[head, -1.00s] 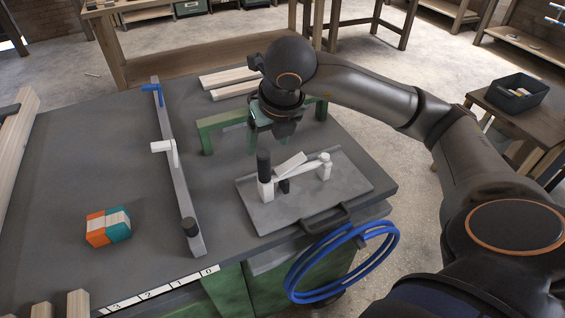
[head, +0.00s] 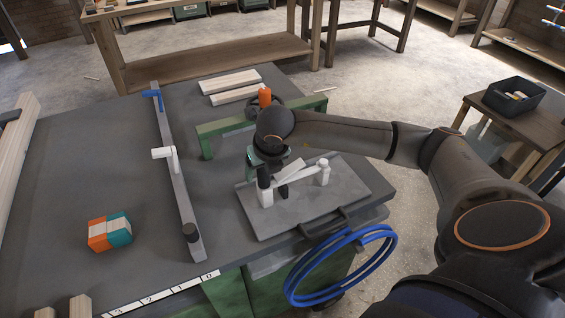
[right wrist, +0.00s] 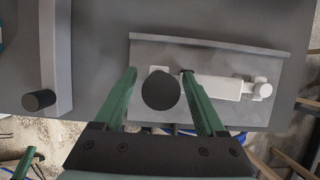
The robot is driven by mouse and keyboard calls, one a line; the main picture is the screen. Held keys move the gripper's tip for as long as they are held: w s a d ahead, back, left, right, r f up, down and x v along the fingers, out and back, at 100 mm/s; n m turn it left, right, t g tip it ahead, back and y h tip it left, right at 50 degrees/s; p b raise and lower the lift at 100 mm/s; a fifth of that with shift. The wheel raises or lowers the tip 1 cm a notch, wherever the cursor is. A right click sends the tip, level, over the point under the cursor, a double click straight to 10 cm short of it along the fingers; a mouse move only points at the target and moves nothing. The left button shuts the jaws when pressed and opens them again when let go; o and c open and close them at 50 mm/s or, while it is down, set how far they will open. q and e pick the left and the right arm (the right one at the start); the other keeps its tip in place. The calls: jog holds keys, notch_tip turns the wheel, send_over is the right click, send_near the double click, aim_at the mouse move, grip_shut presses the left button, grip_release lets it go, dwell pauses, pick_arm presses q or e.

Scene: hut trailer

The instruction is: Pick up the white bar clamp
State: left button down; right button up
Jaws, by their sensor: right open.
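The white bar clamp (head: 307,173) lies on a grey metal tray (head: 318,204) at the right of the workbench. It has white jaws and an upright black handle (head: 263,179) at its left end. In the right wrist view the clamp's white bar (right wrist: 218,87) runs to the right, and the handle (right wrist: 160,92) shows end-on as a black disc. My right gripper (right wrist: 158,73) is open, its green fingers on either side of the handle, with a gap visible to it. In the head view it (head: 264,162) is over the handle's top.
A long grey bar clamp with blue and white parts (head: 178,180) lies left of the tray. An orange, white and teal block (head: 110,231) sits further left. A green frame (head: 208,140) and light wood strips (head: 230,81) are behind. A blue hose coil (head: 340,265) hangs at the front.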

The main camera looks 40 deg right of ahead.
grip_shut()
dwell(0.6)
jog(key=shift+r, duration=0.1)
dwell(0.7)
